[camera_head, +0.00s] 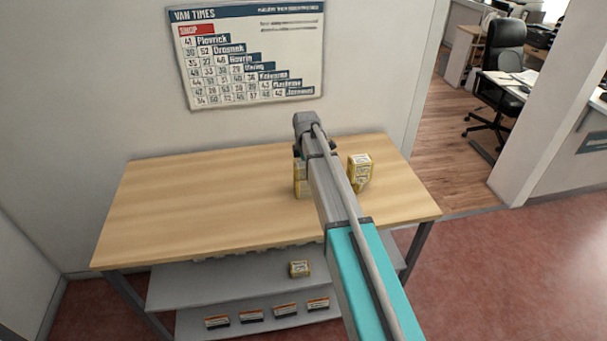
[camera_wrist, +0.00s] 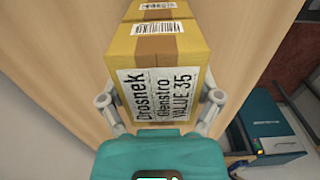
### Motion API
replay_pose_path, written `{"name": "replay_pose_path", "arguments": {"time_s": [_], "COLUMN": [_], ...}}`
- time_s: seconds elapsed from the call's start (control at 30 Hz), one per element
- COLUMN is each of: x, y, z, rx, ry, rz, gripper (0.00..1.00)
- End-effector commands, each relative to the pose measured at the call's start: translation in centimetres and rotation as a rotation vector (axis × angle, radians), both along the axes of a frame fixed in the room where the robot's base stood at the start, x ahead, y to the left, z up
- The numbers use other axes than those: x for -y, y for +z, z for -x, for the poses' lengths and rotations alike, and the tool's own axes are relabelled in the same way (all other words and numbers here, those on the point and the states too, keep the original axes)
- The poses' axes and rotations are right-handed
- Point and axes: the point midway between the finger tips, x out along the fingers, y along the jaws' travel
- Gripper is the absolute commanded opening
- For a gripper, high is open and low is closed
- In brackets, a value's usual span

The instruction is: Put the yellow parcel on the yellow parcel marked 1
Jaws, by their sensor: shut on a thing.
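In the wrist view my gripper (camera_wrist: 160,101) has a finger on each side of a yellow parcel (camera_wrist: 158,52) and is shut on it. Its white label reads Drosnek, Glenstro, VALUE 35. Another yellow surface with a barcode (camera_wrist: 156,6) shows just beyond it; I cannot tell whether they touch.
Several orange-and-white items (camera_head: 251,316) lie on the bottom shelf. The left of the table top is clear. A van times board (camera_head: 250,55) hangs on the wall behind.

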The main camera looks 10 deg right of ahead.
Motion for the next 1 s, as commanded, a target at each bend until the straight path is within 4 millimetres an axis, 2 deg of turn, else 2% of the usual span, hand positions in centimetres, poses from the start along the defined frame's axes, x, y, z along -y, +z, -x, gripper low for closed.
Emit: {"name": "replay_pose_path", "arguments": {"time_s": [0.57,0.6,0.67,0.7,1.0], "x": [-0.04,-0.04,-0.04,-0.04,-0.04], "y": [-0.74,-0.64,-0.61,-0.61,-0.61], "z": [0.00,0.00,0.00,0.00,0.00], "rx": [0.000,0.000,0.000,0.000,0.000], "ry": [0.000,0.000,0.000,0.000,0.000], "rz": [0.000,0.000,0.000,0.000,0.000], "gripper": [0.27,0.88,0.99,1.00,1.00]}}
